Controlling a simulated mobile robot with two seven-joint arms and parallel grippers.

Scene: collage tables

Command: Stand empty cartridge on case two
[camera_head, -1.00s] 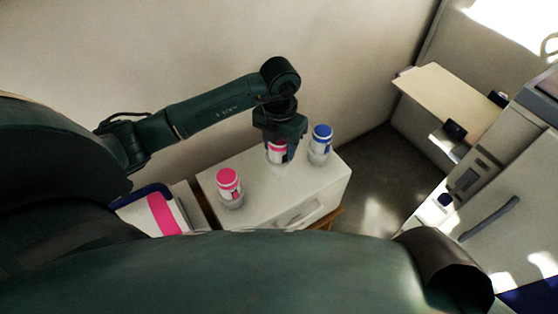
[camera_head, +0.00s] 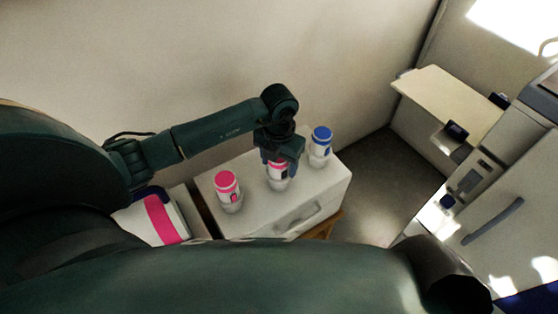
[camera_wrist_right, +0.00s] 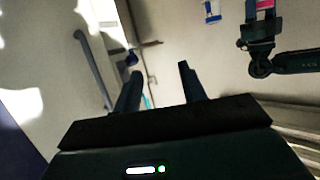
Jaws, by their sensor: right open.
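My left gripper (camera_head: 281,163) points down with its fingers around a white cartridge with a pink band (camera_head: 277,172), low over the middle of a white case (camera_head: 250,220). The cartridge is upright; its lower end is at a clear round holder, and I cannot tell whether it is seated. A pink-topped cartridge (camera_head: 228,184) stands in a holder to the left, and a blue-topped cartridge (camera_head: 320,142) stands to the right. My right gripper (camera_wrist_right: 160,82) is open and empty. The right wrist view also shows my left gripper (camera_wrist_right: 260,22) and the blue-topped cartridge (camera_wrist_right: 212,12).
A white case with a pink stripe (camera_head: 163,218) lies left of the cartridges' case. A pale wall rises close behind. At the right are a beige shelf (camera_head: 450,98) and a grey cabinet with a handle (camera_head: 492,221). Bare floor (camera_head: 375,190) lies between.

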